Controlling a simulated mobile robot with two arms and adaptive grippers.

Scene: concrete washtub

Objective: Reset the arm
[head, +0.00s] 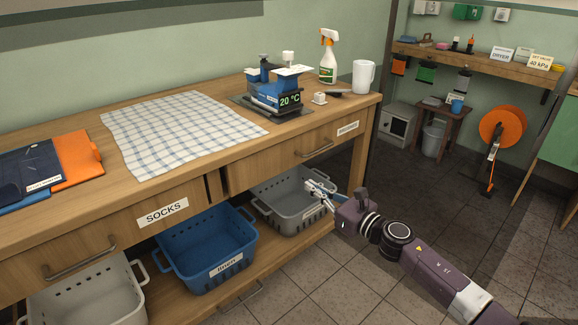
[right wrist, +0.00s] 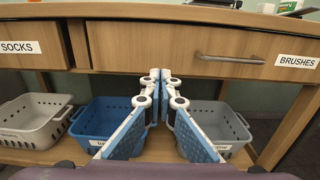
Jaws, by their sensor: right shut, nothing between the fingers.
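My right arm (head: 430,275) comes in from the lower right in the head view, dark purple with a pale section. Its gripper (head: 312,186) is in front of the wooden bench, by the grey basket under the right drawer. In the right wrist view the white fingers with blue pads meet at their tips (right wrist: 160,76), shut and empty. They point toward the bench front below the drawers, with the blue basket (right wrist: 98,122) to the left behind them and the grey basket (right wrist: 222,122) to the right. My left gripper is not in view.
The drawers (head: 318,150) are shut. An orange reel (head: 502,127) stands at right. Tiled floor beside my arm is clear.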

